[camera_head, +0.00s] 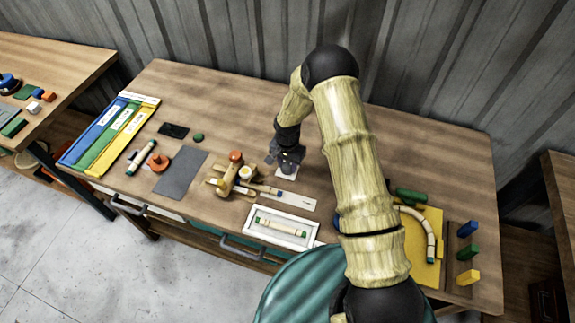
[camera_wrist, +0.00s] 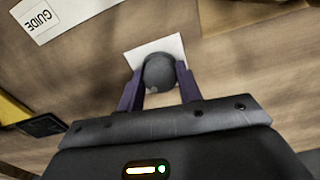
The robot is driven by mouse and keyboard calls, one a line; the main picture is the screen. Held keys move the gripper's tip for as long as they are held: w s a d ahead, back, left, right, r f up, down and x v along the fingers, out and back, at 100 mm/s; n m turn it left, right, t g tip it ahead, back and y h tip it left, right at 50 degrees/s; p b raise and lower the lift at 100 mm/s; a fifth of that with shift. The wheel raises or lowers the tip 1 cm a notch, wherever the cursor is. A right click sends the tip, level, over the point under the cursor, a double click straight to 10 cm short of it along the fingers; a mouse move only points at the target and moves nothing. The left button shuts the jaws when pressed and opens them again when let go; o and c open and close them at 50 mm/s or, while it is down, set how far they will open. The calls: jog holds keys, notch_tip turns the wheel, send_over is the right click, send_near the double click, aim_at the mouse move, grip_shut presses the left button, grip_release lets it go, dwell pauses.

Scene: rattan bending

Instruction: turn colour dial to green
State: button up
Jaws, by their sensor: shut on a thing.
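The dial is a dark grey round knob (camera_wrist: 159,71) on a white square plate (camera_wrist: 176,46) in the wrist view. A small pale mark shows on the knob's lower left. My gripper (camera_wrist: 160,84) has its two purple-grey fingers on either side of the knob, shut on it. In the head view my gripper (camera_head: 287,160) points down near the middle of the table, over the white plate (camera_head: 288,174). The knob is hidden there behind my gripper. Colour marks around the dial cannot be made out.
A wooden fixture with an orange knob (camera_head: 235,156) stands left of my gripper. A white tray (camera_head: 283,230) with a bamboo piece lies in front. Blue, green and yellow strips (camera_head: 109,134) lie far left; a yellow board (camera_head: 424,246) is at right. A GUIDE label (camera_wrist: 35,20) lies nearby.

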aim_at(288, 165)
jog(key=n+b, duration=0.3)
jog(key=n, duration=0.2)
jog(key=shift+f, duration=0.1)
jog(key=n+b, duration=0.1)
jog(key=n, duration=0.4)
dwell(0.3)
jog(key=o, duration=1)
jog(key=shift+b, duration=0.3)
notch_tip(288, 165, up, 18)
jog(key=b, duration=0.3)
jog(key=shift+f, duration=0.15)
